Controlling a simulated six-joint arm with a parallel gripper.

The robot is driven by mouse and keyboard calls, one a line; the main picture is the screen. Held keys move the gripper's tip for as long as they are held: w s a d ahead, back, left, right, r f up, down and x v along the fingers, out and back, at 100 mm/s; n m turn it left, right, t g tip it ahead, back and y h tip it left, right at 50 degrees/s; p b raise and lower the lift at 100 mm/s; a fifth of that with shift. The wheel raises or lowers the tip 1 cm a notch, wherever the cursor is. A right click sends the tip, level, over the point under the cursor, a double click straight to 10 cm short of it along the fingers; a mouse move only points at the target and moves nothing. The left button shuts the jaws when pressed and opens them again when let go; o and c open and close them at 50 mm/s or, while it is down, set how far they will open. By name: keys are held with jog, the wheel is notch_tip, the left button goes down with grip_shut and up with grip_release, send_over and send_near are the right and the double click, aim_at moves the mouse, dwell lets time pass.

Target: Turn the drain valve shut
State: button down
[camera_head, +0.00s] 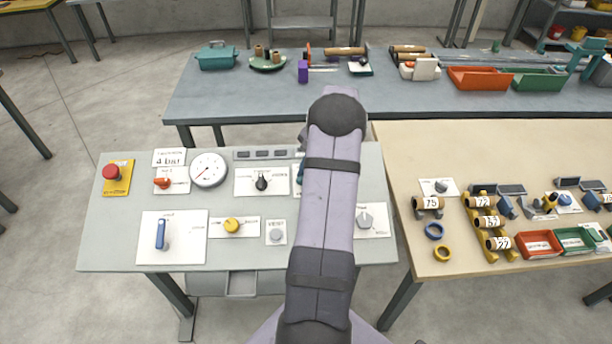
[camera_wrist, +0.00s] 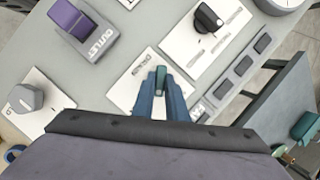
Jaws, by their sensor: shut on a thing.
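The drain valve shows in the wrist view as a small green handle (camera_wrist: 161,78) on a white plate (camera_wrist: 136,92) with a partly readable label. My gripper (camera_wrist: 161,86) has its two blue fingers closed around this handle, one on each side. In the head view my arm covers most of the valve and the gripper. Only the left edge of its plate (camera_head: 296,186) shows beside the arm. The handle's base and its exact turn angle are hard to make out.
A black knob (camera_wrist: 208,18) on its plate and a row of dark switches (camera_wrist: 243,66) are close by. A purple block on an outlet fitting (camera_wrist: 92,40) and a grey knob (camera_wrist: 25,97) lie to the left. A red button (camera_head: 111,172) and round gauge (camera_head: 208,170) are farther off.

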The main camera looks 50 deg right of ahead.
jog(key=n, duration=0.1)
jog(key=n+g+b, duration=0.1)
jog(key=n, duration=0.1)
jog(key=n+g, duration=0.1)
jog(key=n, duration=0.1)
jog(key=shift+w+b, duration=0.25)
jog(key=shift+b, duration=0.05)
jog(key=n+g, duration=0.1)
jog(key=n, duration=0.1)
jog(key=n+h+b, duration=0.1)
jog(key=n, duration=0.2)
jog(key=shift+w+a+n+g, duration=0.1)
jog(key=shift+a+n+g, duration=0.05)
jog(key=shift+n+g, duration=0.2)
jog(key=c, duration=1.8)
grip_release()
jog(key=shift+o, duration=0.2)
jog(key=shift+r, duration=0.1)
jog(key=shift+w+r+b, duration=0.2)
jog(key=shift+r+b, duration=1.2)
jog(key=shift+r, duration=2.25)
